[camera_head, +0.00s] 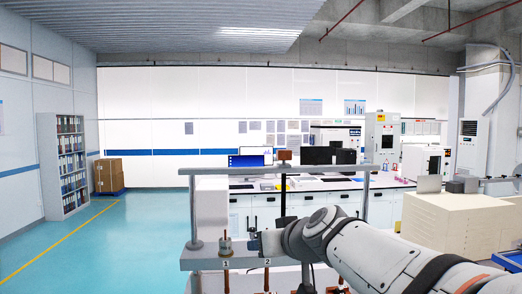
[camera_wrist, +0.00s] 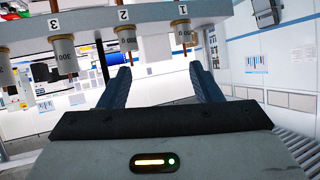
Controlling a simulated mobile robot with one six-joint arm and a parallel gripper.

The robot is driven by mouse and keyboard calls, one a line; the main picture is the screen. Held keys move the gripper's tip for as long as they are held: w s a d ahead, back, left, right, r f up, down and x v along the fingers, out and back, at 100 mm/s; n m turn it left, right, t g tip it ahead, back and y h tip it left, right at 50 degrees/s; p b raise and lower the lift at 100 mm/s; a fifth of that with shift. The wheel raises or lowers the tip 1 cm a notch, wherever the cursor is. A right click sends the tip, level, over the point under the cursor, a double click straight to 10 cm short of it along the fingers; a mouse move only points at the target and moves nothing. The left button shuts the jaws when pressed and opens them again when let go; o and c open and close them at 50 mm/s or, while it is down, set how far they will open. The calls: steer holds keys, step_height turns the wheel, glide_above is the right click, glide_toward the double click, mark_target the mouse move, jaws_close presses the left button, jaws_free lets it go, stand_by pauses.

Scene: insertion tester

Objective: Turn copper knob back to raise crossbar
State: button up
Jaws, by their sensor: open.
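The tester's grey crossbar (camera_head: 290,170) spans two posts above a lower grey beam (camera_head: 205,258) marked 1 and 2. A grey cylinder with a thin copper-coloured top (camera_head: 225,243) stands at position 1. My gripper (camera_head: 268,241) is beside it at position 2 and hides part of the beam there. In the wrist view my gripper (camera_wrist: 159,70) is open, with nothing between its two blue fingers. The numbered beam (camera_wrist: 90,24) crosses the top of that view. Cylinder 1 (camera_wrist: 184,36) and cylinder 2 (camera_wrist: 127,40) lie just beyond the fingertips. I cannot tell which copper part is the knob.
Another cylinder (camera_wrist: 64,55) is at position 3 in the wrist view. Beige stacked boxes (camera_head: 455,225) stand at the right. A lab bench (camera_head: 330,188) with equipment is behind the tester. The floor (camera_head: 130,235) at the left is clear.

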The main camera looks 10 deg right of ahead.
mark_target(288, 151)
steer(key=w+d+r+m+t+h, duration=0.1)
steer(key=w+d+r+t, duration=0.1)
steer(key=w+r, duration=0.2)
steer(key=w+d+r+m+t+h, duration=0.1)
steer(key=w+d+r+t+h, duration=0.1)
steer(key=w+r, duration=0.3)
steer(key=w+d+r+t+h+p, duration=0.1)
steer(key=w+r, duration=0.3)
steer(key=r, duration=0.4)
steer(key=shift+w+d+r+m+t, duration=0.1)
steer(key=shift+w+d+m+t, duration=0.05)
steer(key=shift+d+m+t, duration=0.15)
steer(key=shift+w+d+r+m+t, duration=0.1)
steer(key=shift+w+d+t, duration=0.1)
steer(key=shift+d, duration=0.2)
steer(key=shift+w+d+r, duration=0.1)
steer(key=shift+w+r, duration=0.1)
steer(key=shift+w, duration=0.35)
steer(key=w+p, duration=0.1)
steer(key=w, duration=0.5)
steer(key=shift+w+f, duration=0.1)
steer(key=shift+w, duration=0.25)
